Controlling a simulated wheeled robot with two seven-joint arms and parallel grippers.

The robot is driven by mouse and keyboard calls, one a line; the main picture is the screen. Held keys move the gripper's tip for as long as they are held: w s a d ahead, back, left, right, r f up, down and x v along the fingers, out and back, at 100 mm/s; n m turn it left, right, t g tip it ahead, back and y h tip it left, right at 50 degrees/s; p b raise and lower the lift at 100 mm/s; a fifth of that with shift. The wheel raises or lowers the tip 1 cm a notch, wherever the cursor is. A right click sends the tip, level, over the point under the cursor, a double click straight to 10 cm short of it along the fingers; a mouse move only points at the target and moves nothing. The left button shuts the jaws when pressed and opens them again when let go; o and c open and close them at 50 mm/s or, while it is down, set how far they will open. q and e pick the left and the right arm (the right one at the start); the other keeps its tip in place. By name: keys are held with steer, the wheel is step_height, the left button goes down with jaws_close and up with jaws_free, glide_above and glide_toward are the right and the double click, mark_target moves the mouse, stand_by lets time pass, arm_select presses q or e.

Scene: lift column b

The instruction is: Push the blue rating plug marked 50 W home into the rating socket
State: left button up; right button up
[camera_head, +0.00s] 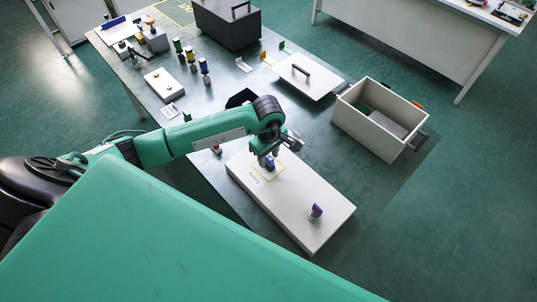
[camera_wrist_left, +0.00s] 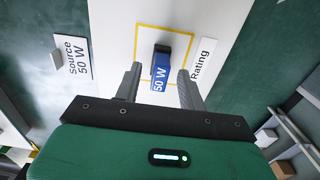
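The blue rating plug marked 50 W (camera_wrist_left: 160,72) stands at the rating socket, inside a yellow outline (camera_wrist_left: 137,42) on a white panel (camera_head: 310,225). A "Rating" label (camera_wrist_left: 203,60) lies beside it. The plug hides the socket, and I cannot tell how deep it sits. My left gripper (camera_wrist_left: 160,78) is open, with a finger on each side of the plug and a visible gap to both. In the head view the left gripper (camera_head: 268,158) is low over the panel, with the blue plug (camera_head: 270,164) just under it. My right gripper is not in view.
A purple-topped knob (camera_head: 316,211) stands near the panel's front end. An open grey bin (camera_head: 345,118) is at right, a white lid with a handle (camera_head: 300,88) behind. Several coloured plugs (camera_head: 190,55) and a dark box (camera_head: 212,32) stand farther back. A "Source 50 W" label (camera_wrist_left: 74,57) is left.

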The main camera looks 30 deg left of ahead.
arm_select(q)
step_height(320, 180, up, 14)
steer(key=b, duration=0.3)
steer(key=shift+f, duration=0.15)
stand_by(0.8)
